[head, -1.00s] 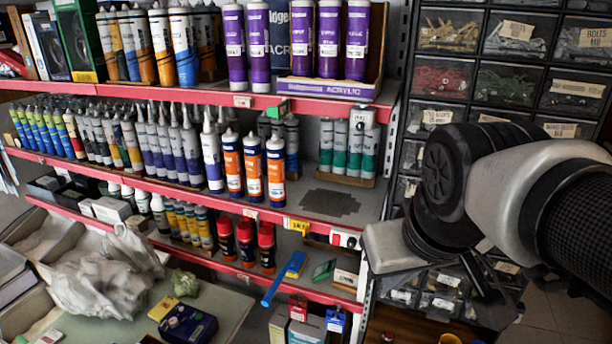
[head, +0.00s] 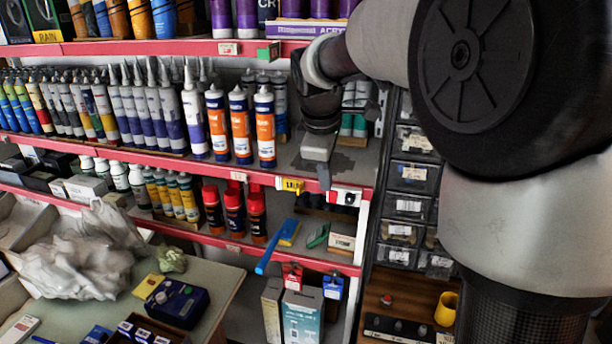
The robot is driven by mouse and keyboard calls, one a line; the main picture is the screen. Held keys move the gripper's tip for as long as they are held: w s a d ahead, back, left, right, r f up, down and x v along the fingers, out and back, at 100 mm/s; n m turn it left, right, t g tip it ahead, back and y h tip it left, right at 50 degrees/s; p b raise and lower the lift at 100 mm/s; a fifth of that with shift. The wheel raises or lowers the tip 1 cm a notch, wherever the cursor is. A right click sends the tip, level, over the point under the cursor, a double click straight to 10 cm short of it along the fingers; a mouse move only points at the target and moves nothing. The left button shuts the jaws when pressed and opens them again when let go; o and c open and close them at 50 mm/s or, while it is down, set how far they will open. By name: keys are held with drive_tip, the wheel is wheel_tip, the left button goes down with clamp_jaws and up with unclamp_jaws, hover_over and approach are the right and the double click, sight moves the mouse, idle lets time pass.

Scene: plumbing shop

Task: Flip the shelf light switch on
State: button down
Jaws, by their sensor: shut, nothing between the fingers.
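A small white and red box with a dark knob or toggle (head: 345,197) is fixed to the front edge of the middle shelf (head: 225,176), near its right end. It looks like the shelf light switch, but its on or off position is too small to tell. My gripper (head: 324,182) points down just left of and above this box, in front of the shelf. It is shut and empty. A small gap seems to separate the fingertips from the box, though I cannot tell the depth. My arm covers the right end of the upper shelf.
Orange and white tubes (head: 265,128) stand left of the gripper. A yellow tag (head: 290,185) sits on the shelf edge beside the box. A blue-handled tool (head: 275,248) overhangs the lower shelf. Parts drawers (head: 412,177) stand to the right.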

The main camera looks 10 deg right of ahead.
sight(331, 197)
idle(0.3)
drive_tip(key=x, duration=0.3)
drive_tip(key=w+x, duration=0.1)
drive_tip(key=x, duration=0.3)
drive_tip(key=w+d+r+x, duration=0.1)
drive_tip(key=x, duration=0.3)
drive_tip(key=shift+w+d+f, duration=0.1)
drive_tip(key=shift+w+f, duration=0.1)
drive_tip(key=shift+w, duration=0.05)
drive_tip(key=shift+w+d, duration=0.15)
drive_tip(key=shift+w, duration=0.25)
drive_tip(key=shift+w+d+f, duration=0.1)
drive_tip(key=shift+w+f, duration=0.1)
drive_tip(key=shift+f, duration=0.1)
drive_tip(key=shift+r, duration=0.1)
